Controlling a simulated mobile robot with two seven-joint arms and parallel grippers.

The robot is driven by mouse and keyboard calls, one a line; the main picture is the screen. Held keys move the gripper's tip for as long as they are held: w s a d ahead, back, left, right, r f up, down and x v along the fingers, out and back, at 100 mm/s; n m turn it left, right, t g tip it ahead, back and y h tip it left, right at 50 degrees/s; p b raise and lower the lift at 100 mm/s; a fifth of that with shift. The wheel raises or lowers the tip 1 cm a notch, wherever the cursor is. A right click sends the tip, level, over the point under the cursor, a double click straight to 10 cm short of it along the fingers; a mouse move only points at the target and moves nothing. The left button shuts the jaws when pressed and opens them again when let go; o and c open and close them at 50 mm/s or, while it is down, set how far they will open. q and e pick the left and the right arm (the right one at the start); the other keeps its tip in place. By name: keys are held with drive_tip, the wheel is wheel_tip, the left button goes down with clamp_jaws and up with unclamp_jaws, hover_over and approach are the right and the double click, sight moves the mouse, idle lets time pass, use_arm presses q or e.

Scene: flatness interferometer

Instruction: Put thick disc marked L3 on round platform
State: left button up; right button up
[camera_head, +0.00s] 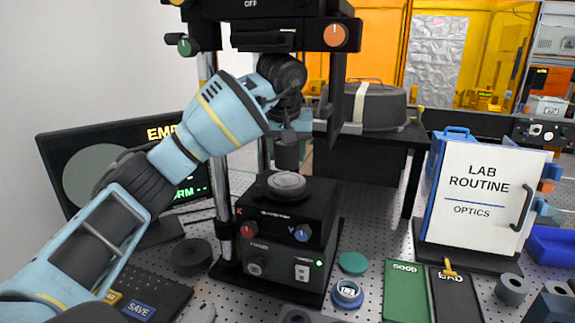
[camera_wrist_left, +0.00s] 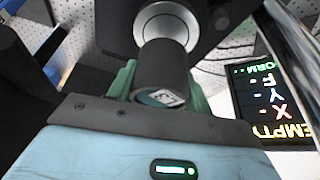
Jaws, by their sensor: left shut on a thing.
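My left gripper (camera_head: 287,138) is shut on a dark thick disc (camera_head: 287,155), which also shows in the left wrist view (camera_wrist_left: 163,72) between the green fingertips. The disc has a pale square label on its end; I cannot read the mark. It is held above the round platform (camera_head: 286,182), a light metal disc on top of the black instrument. In the left wrist view the platform (camera_wrist_left: 168,20) shows partly behind the held disc. In the head view a gap shows between them. My right gripper is not in view.
The instrument's upper housing (camera_head: 262,30) and metal post (camera_head: 208,130) stand close around my left arm. A blue ring-shaped piece (camera_head: 347,294) and a teal disc (camera_head: 353,263) lie in front right. Green GOOD (camera_head: 405,292) and black BAD (camera_head: 455,298) mats lie beyond. The monitor (camera_head: 95,175) reads EMPTY.

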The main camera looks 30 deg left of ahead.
sight(287, 165)
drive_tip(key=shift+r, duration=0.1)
use_arm(q)
wheel_tip(287, 165, down, 2)
drive_tip(key=shift+f+p, duration=0.2)
drive_tip(key=shift+p, duration=0.1)
drive_tip(key=shift+f, duration=0.45)
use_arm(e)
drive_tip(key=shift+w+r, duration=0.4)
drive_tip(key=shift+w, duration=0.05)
use_arm(q)
drive_tip(key=shift+f, duration=0.15)
drive_tip(key=o, duration=1.2)
